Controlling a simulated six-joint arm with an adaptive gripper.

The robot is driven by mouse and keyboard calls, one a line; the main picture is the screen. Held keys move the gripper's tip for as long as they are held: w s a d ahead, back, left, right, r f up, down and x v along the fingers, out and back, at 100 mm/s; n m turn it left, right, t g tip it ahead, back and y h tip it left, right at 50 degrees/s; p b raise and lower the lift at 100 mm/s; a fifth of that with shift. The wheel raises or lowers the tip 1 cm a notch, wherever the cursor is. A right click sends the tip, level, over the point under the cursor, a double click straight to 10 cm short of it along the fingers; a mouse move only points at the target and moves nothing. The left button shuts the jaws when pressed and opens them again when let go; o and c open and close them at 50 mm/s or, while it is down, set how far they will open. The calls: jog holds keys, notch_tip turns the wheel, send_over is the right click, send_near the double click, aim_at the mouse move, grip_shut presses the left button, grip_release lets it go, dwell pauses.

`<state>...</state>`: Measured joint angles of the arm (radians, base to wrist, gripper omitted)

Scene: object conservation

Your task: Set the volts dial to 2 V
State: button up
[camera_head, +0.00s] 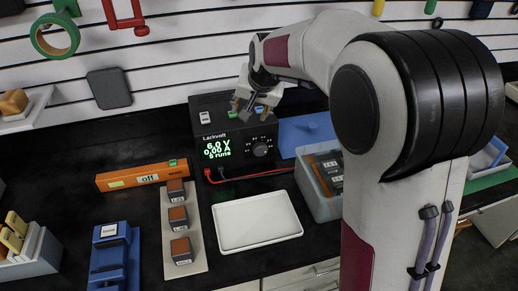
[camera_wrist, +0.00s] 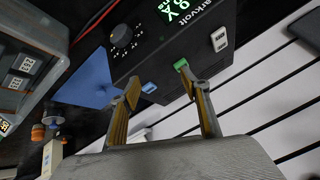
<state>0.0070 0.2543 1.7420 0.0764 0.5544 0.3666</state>
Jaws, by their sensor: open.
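A white switch (camera_head: 205,118) is on the supply's top. Red and black leads (camera_head: 240,175) run from its front. An orange device (camera_head: 140,176) marked "off", a white tray (camera_head: 257,243) and a grey bin (camera_head: 318,207) stand nearby. The space before the dial is clear.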

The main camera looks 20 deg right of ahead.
aim_at(260, 150)
jog(key=s+a+f+n+g+h, duration=0.1)
jog(key=s+f+n+g+h, duration=0.1)
jog(key=s+f+n+h, duration=0.3)
jog(key=shift+s+a+f+n, duration=0.15)
jog(key=shift+s+a+n, duration=0.2)
jog(key=shift+s, duration=0.35)
jog(key=shift+x, duration=3.95)
jog(key=c, duration=1.1)
